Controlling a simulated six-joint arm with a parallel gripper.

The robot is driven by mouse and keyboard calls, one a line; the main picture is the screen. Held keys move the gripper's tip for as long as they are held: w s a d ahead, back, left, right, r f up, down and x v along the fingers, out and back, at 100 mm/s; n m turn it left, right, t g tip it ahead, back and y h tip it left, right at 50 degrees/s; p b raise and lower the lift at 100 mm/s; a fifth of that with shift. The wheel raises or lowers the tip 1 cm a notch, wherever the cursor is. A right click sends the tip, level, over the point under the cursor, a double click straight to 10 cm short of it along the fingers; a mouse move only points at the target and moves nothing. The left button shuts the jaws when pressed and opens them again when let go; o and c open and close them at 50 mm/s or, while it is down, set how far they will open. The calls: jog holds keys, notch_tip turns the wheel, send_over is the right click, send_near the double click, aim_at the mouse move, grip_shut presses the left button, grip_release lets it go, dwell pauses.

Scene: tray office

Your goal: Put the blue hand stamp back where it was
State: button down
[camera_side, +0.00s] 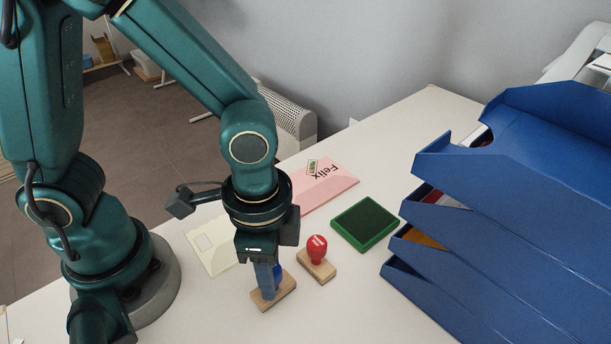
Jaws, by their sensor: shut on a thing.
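The blue hand stamp (278,274) has a wooden base (275,294) and stands upright at or just above the white table, in front of my arm. I cannot tell whether its base touches the table. My gripper (266,278) points down and is shut on the blue handle, which its fingers partly hide. A red hand stamp (317,250) on a wooden base stands just to the right of it, a small gap apart.
A green ink pad (365,223) lies right of the red stamp. A pink envelope (331,187) marked "Felix" lies behind, and a cream envelope (207,243) lies left, partly hidden by my arm. Stacked blue trays (455,262) stand at right. The table's front is clear.

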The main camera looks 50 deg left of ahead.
jog(key=shift+f, duration=0.15)
jog(key=c, duration=0.5)
grip_release()
jog(key=shift+c, duration=0.2)
notch_tip(320, 180, up, 11)
jog(key=shift+r, duration=0.1)
jog(key=a+r+n+t, duration=0.1)
jog(key=a+n+t, duration=0.4)
jog(key=a+n, duration=0.4)
jog(key=shift+a+r+t, duration=0.25)
jog(key=shift+a+t, duration=0.05)
jog(key=shift+a, duration=0.5)
